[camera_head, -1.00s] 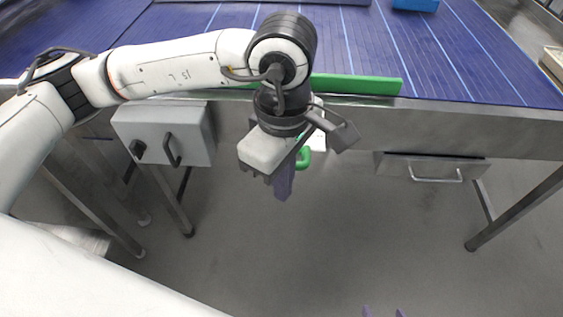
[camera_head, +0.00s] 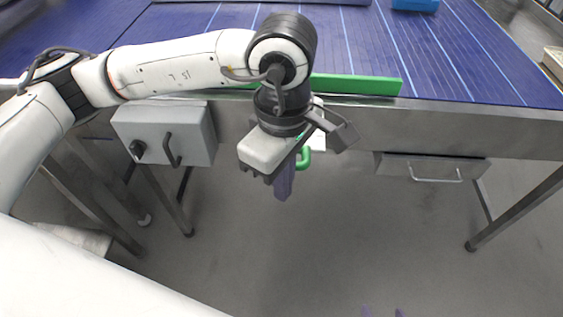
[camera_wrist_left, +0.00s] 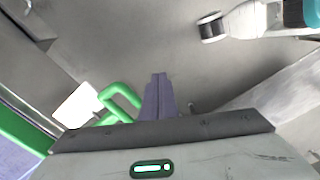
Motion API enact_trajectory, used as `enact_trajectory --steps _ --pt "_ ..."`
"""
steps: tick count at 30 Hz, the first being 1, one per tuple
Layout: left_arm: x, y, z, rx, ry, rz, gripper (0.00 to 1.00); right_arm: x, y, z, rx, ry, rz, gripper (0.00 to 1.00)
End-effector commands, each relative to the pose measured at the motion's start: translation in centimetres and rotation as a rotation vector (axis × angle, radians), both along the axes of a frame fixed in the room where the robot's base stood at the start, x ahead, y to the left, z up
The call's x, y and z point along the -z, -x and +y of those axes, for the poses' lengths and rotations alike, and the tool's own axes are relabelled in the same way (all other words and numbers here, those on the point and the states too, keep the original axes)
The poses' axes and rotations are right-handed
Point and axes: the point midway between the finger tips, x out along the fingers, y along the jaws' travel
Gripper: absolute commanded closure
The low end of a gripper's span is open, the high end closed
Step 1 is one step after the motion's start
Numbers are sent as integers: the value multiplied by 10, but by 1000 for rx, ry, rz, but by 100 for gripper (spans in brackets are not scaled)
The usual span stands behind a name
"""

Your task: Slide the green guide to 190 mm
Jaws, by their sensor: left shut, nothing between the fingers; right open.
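The green guide (camera_head: 355,84) is a long bar along the near edge of the blue belt, partly hidden behind my left arm. Its green loop handle (camera_head: 304,158) hangs below the edge and also shows in the left wrist view (camera_wrist_left: 122,92). My left gripper (camera_head: 283,194) is shut and empty, pointing down in front of the table edge. In the left wrist view its fingers (camera_wrist_left: 158,80) are together just right of the handle; I cannot tell whether they touch it. My right gripper (camera_head: 383,312) is open; only its fingertips show at the bottom edge.
A white plate (camera_wrist_left: 78,105) sits beside the handle; no scale marks are readable. A grey box (camera_head: 165,135) with a knob and handle hangs left under the belt (camera_head: 450,50). A drawer (camera_head: 435,168) hangs right. The floor space in front is clear.

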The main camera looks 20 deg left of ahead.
Motion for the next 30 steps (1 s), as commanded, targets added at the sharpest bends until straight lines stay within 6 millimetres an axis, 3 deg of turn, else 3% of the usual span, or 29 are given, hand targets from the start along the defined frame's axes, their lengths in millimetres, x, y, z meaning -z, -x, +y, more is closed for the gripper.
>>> enact_trajectory --steps 30 --pt "0 -12 3 0 0 0 100 5 -1 0 1 0 -1 46"
